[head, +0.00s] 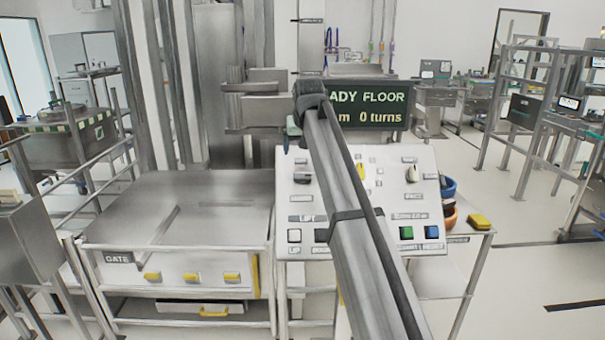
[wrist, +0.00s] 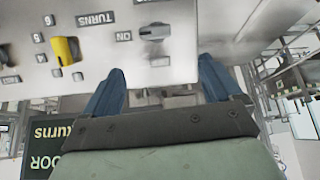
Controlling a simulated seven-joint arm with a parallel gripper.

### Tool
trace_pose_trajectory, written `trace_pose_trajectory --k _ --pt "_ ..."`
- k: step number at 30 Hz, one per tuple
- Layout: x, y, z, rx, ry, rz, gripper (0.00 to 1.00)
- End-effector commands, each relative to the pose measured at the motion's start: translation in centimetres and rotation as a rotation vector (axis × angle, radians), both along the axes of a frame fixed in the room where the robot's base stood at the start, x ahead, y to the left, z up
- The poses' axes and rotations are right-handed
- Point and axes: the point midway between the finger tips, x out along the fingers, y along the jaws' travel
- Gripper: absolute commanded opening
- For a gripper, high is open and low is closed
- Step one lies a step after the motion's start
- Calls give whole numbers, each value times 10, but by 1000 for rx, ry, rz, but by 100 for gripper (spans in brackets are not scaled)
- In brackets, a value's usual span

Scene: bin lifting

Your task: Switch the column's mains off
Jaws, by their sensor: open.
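The sloped white control panel (head: 380,215) stands in the middle of the head view, partly hidden by my arm. A grey rotary switch (head: 302,178) is at its upper left. The same switch shows in the wrist view (wrist: 153,32), with an upside-down ON label beside it; its exact setting is hard to read. My gripper (wrist: 160,78) is open, with its two blue fingers apart and nothing between them. The switch lies just beyond the fingertips, roughly between them, and looks untouched. In the head view my gripper (head: 287,146) is small and partly hidden above the switch.
A yellow knob (head: 362,172) and a pale knob (head: 412,174) sit to the right on the panel. White, green (head: 406,232) and blue (head: 431,232) buttons line its lower part. A dark display (head: 370,107) stands behind. A steel gate bench (head: 190,210) is at left.

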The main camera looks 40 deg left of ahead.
Motion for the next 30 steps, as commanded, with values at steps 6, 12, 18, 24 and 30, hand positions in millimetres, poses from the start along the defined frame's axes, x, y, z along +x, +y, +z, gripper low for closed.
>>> trace_pose_trajectory --k 6,12,18,24,30 --pt "24 29 17 -55 46 -38 92" --pt "19 18 11 -117 109 -92 92" --pt "20 18 0 -123 127 -115 92" --pt "28 26 -28 -124 128 -114 92" --pt "37 36 -61 -124 127 -113 92"
